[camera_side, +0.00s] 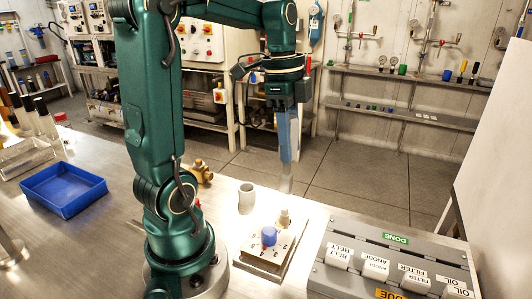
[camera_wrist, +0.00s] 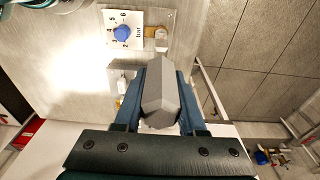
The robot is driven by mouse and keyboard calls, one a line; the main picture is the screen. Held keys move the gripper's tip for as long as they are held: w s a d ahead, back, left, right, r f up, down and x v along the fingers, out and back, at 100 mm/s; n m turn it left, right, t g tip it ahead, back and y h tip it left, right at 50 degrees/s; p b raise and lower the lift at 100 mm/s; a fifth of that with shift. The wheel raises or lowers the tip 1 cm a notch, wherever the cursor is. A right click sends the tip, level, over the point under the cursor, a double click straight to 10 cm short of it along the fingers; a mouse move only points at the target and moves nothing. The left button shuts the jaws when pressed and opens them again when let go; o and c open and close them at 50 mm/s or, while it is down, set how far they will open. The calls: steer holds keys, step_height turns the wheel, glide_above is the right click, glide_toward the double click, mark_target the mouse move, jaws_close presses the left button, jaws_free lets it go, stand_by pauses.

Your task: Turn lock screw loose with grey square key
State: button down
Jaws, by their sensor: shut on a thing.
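My gripper (camera_side: 289,157) hangs above the bench's far edge, pointing down. Its blue fingers (camera_wrist: 158,80) are shut on the grey key (camera_wrist: 160,92), a faceted grey bar in the wrist view; its pale lower end (camera_side: 286,184) shows below the fingers in the side view. Below it stands a small pale fitting (camera_side: 284,217), which also shows in the wrist view (camera_wrist: 161,43). It is on a plate (camera_side: 257,259) beside a blue knob (camera_side: 269,236) with a numbered dial. The key is apart from the fitting. I cannot tell for sure which part is the lock screw.
A grey cup-like cylinder (camera_side: 247,198) and a brass fitting (camera_side: 201,171) stand left of the plate. A grey panel (camera_side: 330,281) with labelled blocks lies to the right. A blue tray (camera_side: 64,189) sits at the left. The bench between tray and arm is mostly clear.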

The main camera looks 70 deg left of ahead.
mark_target(287, 172)
steer(key=shift+f, duration=1.75)
steer(key=shift+f, duration=1.15)
steer(key=n, duration=0.7)
steer(key=shift+a+y, duration=0.1)
steer(key=shift+y, duration=0.3)
steer(key=n, duration=0.6)
steer(key=shift+a+n+y, duration=0.1)
steer(key=shift+n+y, duration=0.2)
steer(key=shift+y, duration=0.1)
steer(key=n, duration=0.5)
steer(key=shift+a+n+y, duration=0.1)
steer(key=shift+n+y, duration=0.2)
steer(key=shift+n, duration=0.1)
steer(key=shift+m, duration=0.5)
steer(key=shift+r, duration=0.1)
steer(key=shift+r, duration=3)
